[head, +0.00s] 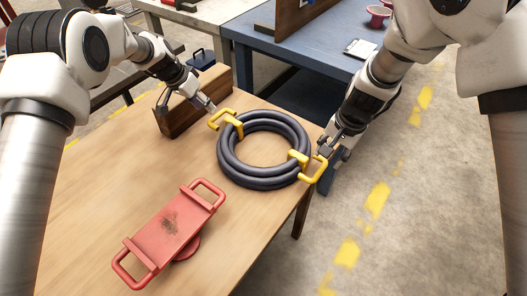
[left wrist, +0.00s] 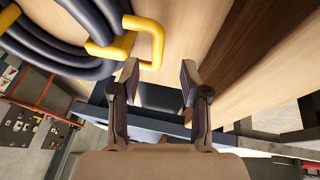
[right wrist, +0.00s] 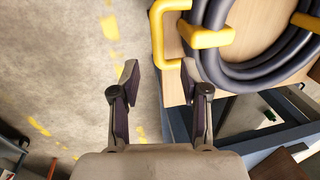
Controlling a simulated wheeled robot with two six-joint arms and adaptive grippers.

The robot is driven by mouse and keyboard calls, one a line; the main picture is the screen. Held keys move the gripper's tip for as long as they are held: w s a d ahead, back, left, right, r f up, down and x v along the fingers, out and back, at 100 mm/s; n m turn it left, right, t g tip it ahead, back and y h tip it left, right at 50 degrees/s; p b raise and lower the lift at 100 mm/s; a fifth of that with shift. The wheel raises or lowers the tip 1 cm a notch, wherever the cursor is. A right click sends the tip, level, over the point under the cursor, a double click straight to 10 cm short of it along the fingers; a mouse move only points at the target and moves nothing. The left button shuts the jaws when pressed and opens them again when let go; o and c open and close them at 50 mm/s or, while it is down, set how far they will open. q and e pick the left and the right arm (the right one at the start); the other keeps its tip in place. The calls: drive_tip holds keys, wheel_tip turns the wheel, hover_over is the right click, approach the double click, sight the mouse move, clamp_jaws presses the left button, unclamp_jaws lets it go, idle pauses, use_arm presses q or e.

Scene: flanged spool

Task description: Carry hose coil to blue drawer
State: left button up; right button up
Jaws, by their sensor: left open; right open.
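The hose coil (head: 230,166), dark grey with two yellow handles, lies flat on the wooden table. Its left handle (head: 216,121) also shows in the left wrist view (left wrist: 157,42). Its right handle (head: 318,170) also shows in the right wrist view (right wrist: 156,35). My left gripper (head: 188,104) is open and empty, left of and apart from the left handle. My right gripper (head: 326,152) is open and empty, close to the right handle, which is not between its fingers. A dark blue part (head: 300,97) shows below the blue bench; I cannot tell if it is the drawer.
A red two-handled plate (head: 170,229) lies on the wooden table (head: 95,185) at the front. The blue bench (head: 335,48) holds red cups (head: 377,16). Open floor (head: 420,200) lies right.

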sight(216, 116)
use_arm(q)
drive_tip(key=x, duration=0.7)
drive_tip(key=shift+d, duration=0.2)
use_arm(e)
drive_tip(key=f, duration=0.5)
drive_tip(key=a+f, duration=0.1)
drive_tip(key=f, duration=0.1)
drive_tip(key=shift+w+f, duration=0.15)
drive_tip(key=shift+w, duration=0.15)
use_arm(q)
drive_tip(key=shift+s, duration=0.1)
clamp_jaws()
use_arm(e)
drive_tip(key=shift+s, duration=0.1)
clamp_jaws()
use_arm(q)
drive_tip(key=shift+r, duration=0.1)
